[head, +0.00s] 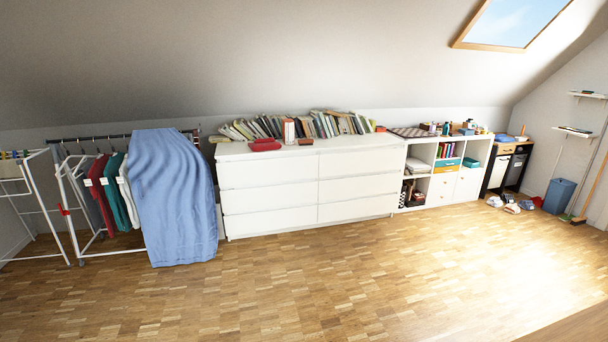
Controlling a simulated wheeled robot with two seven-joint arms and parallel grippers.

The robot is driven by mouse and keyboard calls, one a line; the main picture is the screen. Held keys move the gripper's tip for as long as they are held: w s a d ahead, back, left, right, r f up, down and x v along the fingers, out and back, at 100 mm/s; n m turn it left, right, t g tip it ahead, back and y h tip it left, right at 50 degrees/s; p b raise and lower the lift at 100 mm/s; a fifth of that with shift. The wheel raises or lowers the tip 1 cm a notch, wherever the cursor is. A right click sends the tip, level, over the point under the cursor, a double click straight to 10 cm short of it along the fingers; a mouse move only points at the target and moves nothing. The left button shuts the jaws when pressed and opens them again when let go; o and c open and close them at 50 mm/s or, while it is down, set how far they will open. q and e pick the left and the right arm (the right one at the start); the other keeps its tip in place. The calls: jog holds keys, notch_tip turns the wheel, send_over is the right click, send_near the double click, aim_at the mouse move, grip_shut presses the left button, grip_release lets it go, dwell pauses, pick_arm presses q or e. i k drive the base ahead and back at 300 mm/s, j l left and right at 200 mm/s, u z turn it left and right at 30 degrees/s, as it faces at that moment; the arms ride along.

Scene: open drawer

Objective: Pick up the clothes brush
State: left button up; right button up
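I cannot pick out a clothes brush for sure at this distance. A white chest of drawers (270,191) stands against the back wall with its drawers shut. Two low reddish things lie on its top, a larger one (265,145) at the left and a smaller one (306,141) to its right; I cannot tell what they are. Small things on the upper wall shelf (587,95) and lower wall shelf (572,131) at the right are also too small to name. Neither of my grippers is in view.
A clothes rack with hanging shirts (120,190) and a blue cloth (175,200) stands left. A row of books (300,127) lines the chest's back edge. A white cube shelf (446,173), blue bin (559,195) and shoes (511,208) are right. The wooden floor (330,280) in front is clear.

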aim_at(306, 142)
jog(key=i+j, duration=0.1)
jog(key=i, duration=2.85)
jog(key=l+z, duration=0.05)
jog(key=l, duration=0.05)
